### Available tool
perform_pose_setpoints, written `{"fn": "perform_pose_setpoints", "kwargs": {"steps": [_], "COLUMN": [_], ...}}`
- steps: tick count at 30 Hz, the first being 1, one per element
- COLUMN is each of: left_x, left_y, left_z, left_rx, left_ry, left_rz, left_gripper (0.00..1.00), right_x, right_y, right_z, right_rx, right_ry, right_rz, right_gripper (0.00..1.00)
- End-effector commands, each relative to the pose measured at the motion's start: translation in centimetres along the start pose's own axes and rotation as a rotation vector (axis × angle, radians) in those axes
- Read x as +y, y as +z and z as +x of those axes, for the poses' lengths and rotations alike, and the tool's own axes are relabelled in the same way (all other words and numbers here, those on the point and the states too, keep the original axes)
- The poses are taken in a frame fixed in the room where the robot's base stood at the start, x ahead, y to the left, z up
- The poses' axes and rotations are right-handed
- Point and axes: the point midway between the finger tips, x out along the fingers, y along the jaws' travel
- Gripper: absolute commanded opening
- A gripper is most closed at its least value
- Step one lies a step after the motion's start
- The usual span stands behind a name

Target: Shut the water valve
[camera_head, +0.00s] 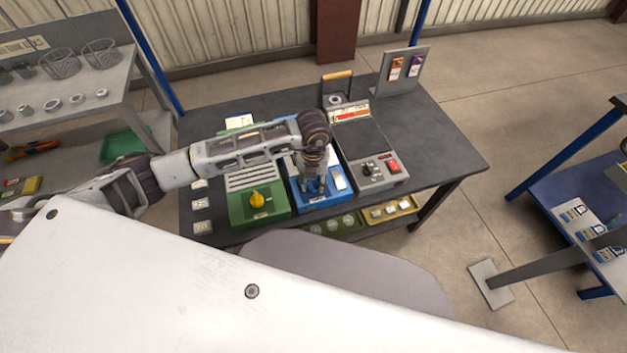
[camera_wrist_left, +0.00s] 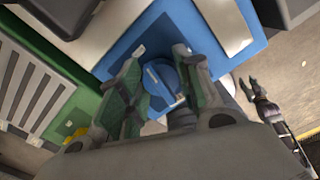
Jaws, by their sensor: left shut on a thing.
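The blue water valve box (camera_head: 312,203) stands on the dark workbench between a green box and a grey panel. Its round blue knob (camera_wrist_left: 161,84) shows in the left wrist view, partly covered by my fingers. My left gripper (camera_head: 314,187) reaches down onto the blue box from above. In the left wrist view its two fingers (camera_wrist_left: 155,85) stand on either side of the knob, shut on it. In the head view the gripper hides the knob. A dark gripper, seemingly my right one (camera_wrist_left: 252,88), shows small at the right of the left wrist view, away from the valve.
The green box (camera_head: 258,208) with a yellow knob (camera_head: 257,199) stands close on the left. The grey panel (camera_head: 382,174) with a black knob and red switch stands close on the right. Small trays lie on the shelf below. The bench's right part (camera_head: 440,150) is clear.

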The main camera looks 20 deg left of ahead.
Motion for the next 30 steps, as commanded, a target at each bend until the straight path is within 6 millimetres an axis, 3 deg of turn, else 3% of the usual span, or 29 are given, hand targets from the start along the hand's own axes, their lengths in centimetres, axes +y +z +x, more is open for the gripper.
{"fn": "perform_pose_setpoints", "kwargs": {"steps": [8,26,27,30], "left_x": [0.1,0.1,0.1,0.1], "left_y": [0.1,0.1,0.1,0.1], "left_z": [-0.1,-0.1,-0.1,-0.1], "left_rx": [-0.003,-0.003,-0.003,-0.002], "left_ry": [-0.001,-0.001,-0.001,-0.001], "left_rz": [-0.146,-0.200,-0.200,-0.199], "left_gripper": [0.10,0.10,0.35,0.48], "right_x": [1.3,-0.3,-0.4,-0.3], "right_y": [1.2,0.3,0.3,0.3], "right_z": [-0.1,-0.1,-0.1,-0.1], "right_rx": [-0.012,-0.001,-0.001,-0.002], "right_ry": [0.013,-0.004,-0.004,-0.004], "right_rz": [-0.006,0.001,0.001,0.001], "right_gripper": [0.40,0.40,0.40,0.40]}}
